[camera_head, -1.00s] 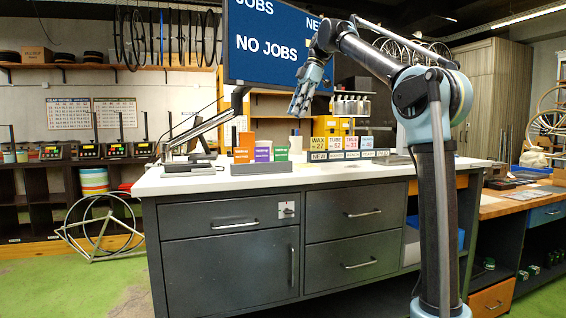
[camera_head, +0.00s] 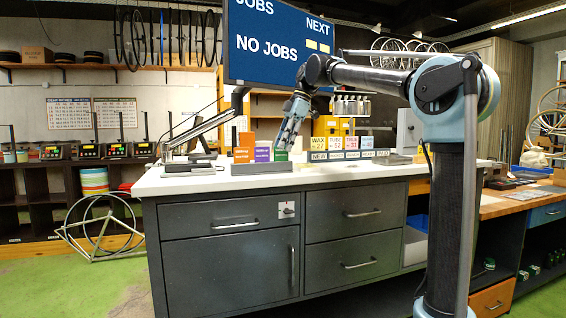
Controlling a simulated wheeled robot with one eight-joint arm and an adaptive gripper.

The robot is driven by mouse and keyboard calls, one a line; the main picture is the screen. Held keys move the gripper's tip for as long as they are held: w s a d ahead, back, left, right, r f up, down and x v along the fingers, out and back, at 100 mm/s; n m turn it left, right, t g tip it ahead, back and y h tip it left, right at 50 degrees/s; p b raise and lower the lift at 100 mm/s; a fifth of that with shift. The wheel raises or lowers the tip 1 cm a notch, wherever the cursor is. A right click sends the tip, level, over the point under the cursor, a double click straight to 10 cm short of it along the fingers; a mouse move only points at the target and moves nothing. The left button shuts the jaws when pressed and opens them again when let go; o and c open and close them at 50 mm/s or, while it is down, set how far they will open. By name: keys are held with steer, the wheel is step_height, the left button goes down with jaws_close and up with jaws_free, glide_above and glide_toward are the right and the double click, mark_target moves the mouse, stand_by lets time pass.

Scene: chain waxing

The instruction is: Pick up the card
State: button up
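Several coloured cards stand upright in a grey holder (camera_head: 262,168) on the white counter: an orange card (camera_head: 243,155), a purple card (camera_head: 262,154) and a green card (camera_head: 281,156). Which of them is the task's card I cannot tell. My gripper (camera_head: 281,146) points down just above or in front of the green card and partly covers it. Whether it touches that card is unclear. The fingers are too small and overlapped to show whether they are open, and no card is visibly held.
Right of my gripper stand numbered cards (camera_head: 319,143) behind a row of dark labels (camera_head: 345,155). A large monitor (camera_head: 280,45) hangs close behind my arm. The front of the white counter (camera_head: 215,183) is clear.

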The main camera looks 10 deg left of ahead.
mark_target(281, 159)
steer(key=shift+x, duration=1.55)
jaws_close()
steer(key=shift+r, duration=0.1)
